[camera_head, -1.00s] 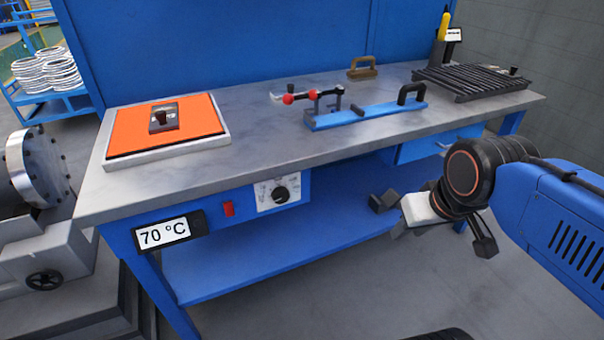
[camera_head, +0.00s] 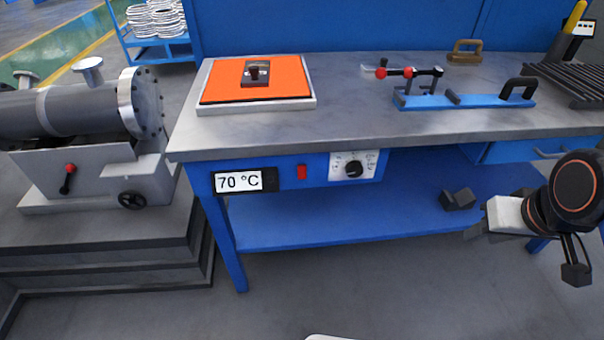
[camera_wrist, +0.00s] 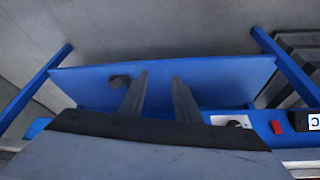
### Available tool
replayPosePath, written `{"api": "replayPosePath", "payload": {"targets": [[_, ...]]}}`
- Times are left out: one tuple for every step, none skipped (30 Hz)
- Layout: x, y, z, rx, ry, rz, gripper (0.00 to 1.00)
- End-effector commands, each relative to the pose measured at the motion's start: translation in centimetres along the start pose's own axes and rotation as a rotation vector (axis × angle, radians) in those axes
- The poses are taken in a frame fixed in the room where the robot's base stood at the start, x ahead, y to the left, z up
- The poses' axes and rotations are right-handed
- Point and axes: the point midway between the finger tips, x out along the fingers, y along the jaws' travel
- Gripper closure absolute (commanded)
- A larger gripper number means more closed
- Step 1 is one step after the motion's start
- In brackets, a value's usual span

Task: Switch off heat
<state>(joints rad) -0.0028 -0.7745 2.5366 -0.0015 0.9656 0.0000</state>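The heat panel is on the blue front of the workbench. It has a display reading 70 °C (camera_head: 239,182), a small red switch (camera_head: 302,171) and a black dial (camera_head: 354,169) on a white scale plate. The red switch also shows in the wrist view (camera_wrist: 277,127). I cannot tell the switch's position. An orange heating plate (camera_head: 222,82) with a dark handled block (camera_head: 256,73) on it lies on the bench top above. My gripper (camera_head: 466,215) is open and empty, right of and lower than the dial. Its two fingers stand apart in the wrist view (camera_wrist: 160,78).
The bench top (camera_head: 330,115) carries a blue clamp fixture (camera_head: 465,101), a brown handle (camera_head: 464,52) and a dark ribbed rack (camera_head: 575,82). A blue lower shelf (camera_head: 330,215) runs under it. A grey flanged shell (camera_head: 80,110) stands left. The floor in front is clear.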

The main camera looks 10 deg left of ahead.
Motion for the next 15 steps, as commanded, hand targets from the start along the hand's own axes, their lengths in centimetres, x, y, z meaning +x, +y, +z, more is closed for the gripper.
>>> {"api": "replayPosePath", "payload": {"targets": [[0.0, 0.0, 0.0, -0.002, 0.0, 0.0, 0.83], [0.0, 0.0, -0.1, -0.007, -0.001, -0.001, 0.9], [-0.1, -0.1, -0.2, -0.019, -0.002, -0.002, 1.0], [-0.1, -0.2, -0.3, -0.033, -0.004, -0.004, 1.0], [-0.1, -0.3, -0.5, -0.053, -0.006, -0.006, 1.0], [-0.2, -0.6, -0.8, -0.088, -0.01, -0.01, 1.0], [-0.3, -0.8, -1.1, -0.122, -0.013, -0.013, 1.0], [-0.4, -1.0, -1.4, -0.162, -0.018, -0.018, 1.0], [-0.5, -1.4, -1.8, -0.222, -0.024, -0.024, 1.0], [-0.6, -1.7, -2.2, -0.272, -0.028, -0.03, 1.0], [-0.8, -2.1, -2.7, -0.327, -0.032, -0.036, 1.0], [-0.9, -2.6, -3.3, -0.404, -0.038, -0.045, 1.0], [-1.0, -3.1, -3.7, -0.464, -0.043, -0.052, 1.0], [-1.2, -3.5, -4.1, -0.523, -0.047, -0.059, 1.0], [-1.3, -4.1, -4.7, -0.601, -0.053, -0.069, 1.0]]}}
